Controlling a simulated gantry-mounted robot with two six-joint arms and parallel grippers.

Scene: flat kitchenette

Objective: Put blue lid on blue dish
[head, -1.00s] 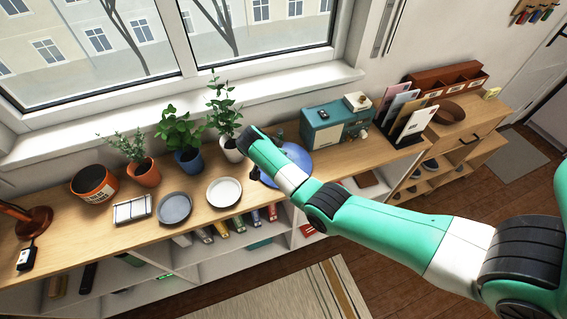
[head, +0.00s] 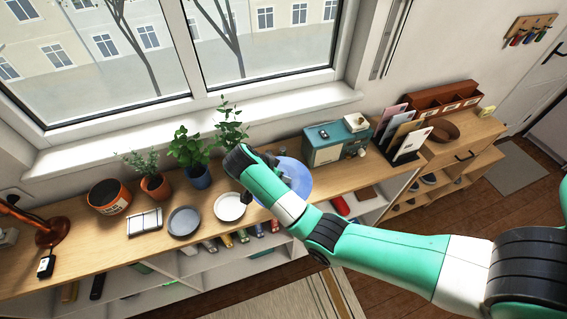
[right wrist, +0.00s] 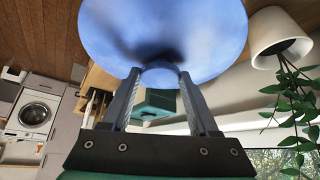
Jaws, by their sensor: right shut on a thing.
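The blue lid (head: 297,180) is a round, smooth disc partly behind my right arm in the head view, over the wooden counter in front of the teal radio. It fills the top of the right wrist view (right wrist: 165,30). My right gripper (right wrist: 160,80) is shut on a small round part at the lid's edge nearest the fingers, apparently its knob. In the head view the gripper (head: 280,170) is mostly hidden by my wrist. I cannot make out a separate blue dish; it may be hidden behind the lid or arm. My left gripper is not in view.
A white plate (head: 229,207) and a grey plate (head: 183,221) lie left of my wrist. Potted plants (head: 190,150) stand behind, close to it. The teal radio (head: 335,143) and a letter rack (head: 408,140) stand to the right.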

